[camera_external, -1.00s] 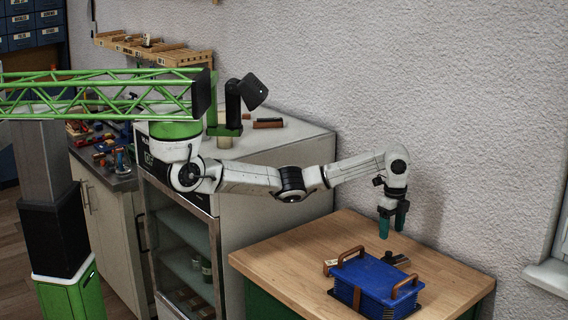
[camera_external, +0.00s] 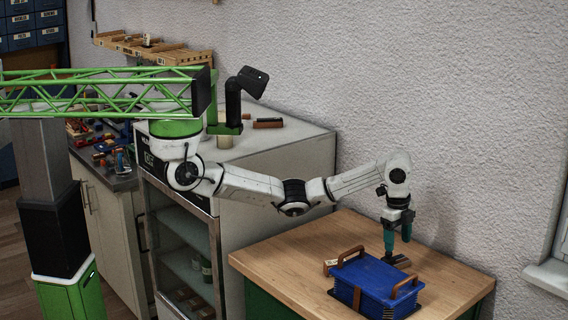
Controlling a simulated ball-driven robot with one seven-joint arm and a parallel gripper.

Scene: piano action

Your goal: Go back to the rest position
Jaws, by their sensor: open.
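My gripper (camera_external: 390,252) has teal fingers and points down over the wooden table (camera_external: 285,248), just behind a blue box (camera_external: 376,279) with brown handles. Its fingertips are close to a small dark piece with a brown part (camera_external: 402,262) lying behind the box. I cannot tell whether they touch it. The jaws are open, though the fingers overlap in this view. My white arm reaches across from the left, its middle joint sagging low over the table's back edge.
A grey cabinet (camera_external: 270,160) with open shelves stands left of the table, with small brown blocks (camera_external: 268,123) on top. The rough wall (camera_external: 450,110) is close behind my arm. A window sill (camera_external: 548,275) is at the right. The table's left part is clear.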

